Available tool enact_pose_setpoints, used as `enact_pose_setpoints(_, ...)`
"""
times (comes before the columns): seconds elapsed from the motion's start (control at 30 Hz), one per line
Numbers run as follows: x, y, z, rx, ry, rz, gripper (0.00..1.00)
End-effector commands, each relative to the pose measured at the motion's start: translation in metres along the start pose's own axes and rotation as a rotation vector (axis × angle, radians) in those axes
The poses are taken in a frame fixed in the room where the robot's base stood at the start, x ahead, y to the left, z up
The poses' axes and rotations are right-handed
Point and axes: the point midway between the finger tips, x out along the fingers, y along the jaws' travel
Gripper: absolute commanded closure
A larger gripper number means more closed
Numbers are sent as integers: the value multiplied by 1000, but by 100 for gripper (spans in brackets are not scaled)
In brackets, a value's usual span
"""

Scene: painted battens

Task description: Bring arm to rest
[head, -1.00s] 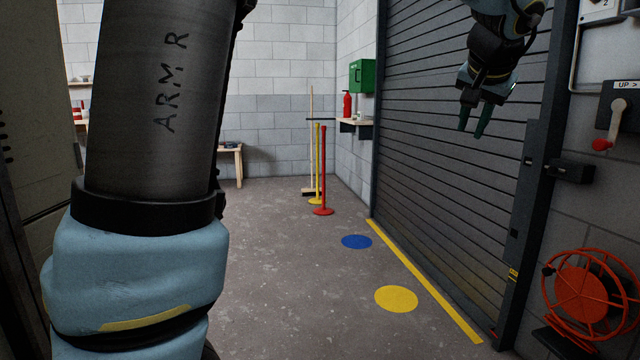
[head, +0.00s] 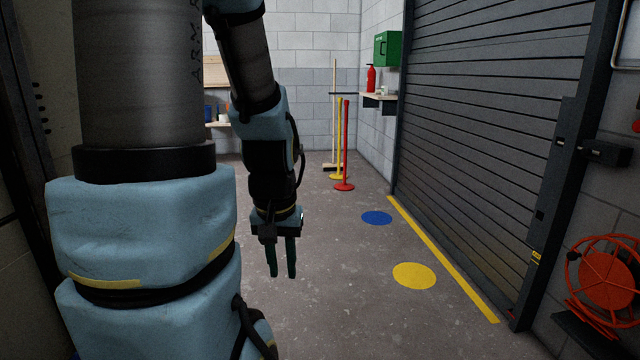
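My gripper (head: 283,274) hangs straight down at the end of my blue and black arm, left of the picture's middle. Its two dark green fingers point at the floor with a narrow gap between them and nothing in the gap. My arm is bent, with its upper link at the left edge of the view and the forearm hanging beside it. The gripper appears over bare grey floor, apart from any object.
A closed roller shutter (head: 480,130) fills the right, with a yellow floor line (head: 440,257) along it. Yellow (head: 414,275) and blue (head: 377,218) discs mark the floor. Red (head: 345,150) and yellow (head: 338,140) posts stand behind. A red reel (head: 606,280) is at right.

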Motion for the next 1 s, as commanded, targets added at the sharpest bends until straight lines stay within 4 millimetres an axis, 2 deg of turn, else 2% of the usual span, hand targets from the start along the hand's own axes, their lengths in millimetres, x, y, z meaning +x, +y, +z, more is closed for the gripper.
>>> enact_pose_setpoints(0.03, -19, 2, -5, 5, 4, 0, 73)
enact_pose_setpoints(0.27, -62, 2, -11, 7, 4, 0, 73)
enact_pose_setpoints(0.37, -86, 2, -14, 7, 4, 0, 73)
enact_pose_setpoints(0.6, -160, 3, -25, 8, 4, 0, 73)
enact_pose_setpoints(0.7, -184, 3, -28, 8, 4, 0, 73)
enact_pose_setpoints(0.83, -205, 3, -31, 8, 4, 0, 73)
enact_pose_setpoints(1.0, -212, 3, -32, 8, 4, 0, 73)
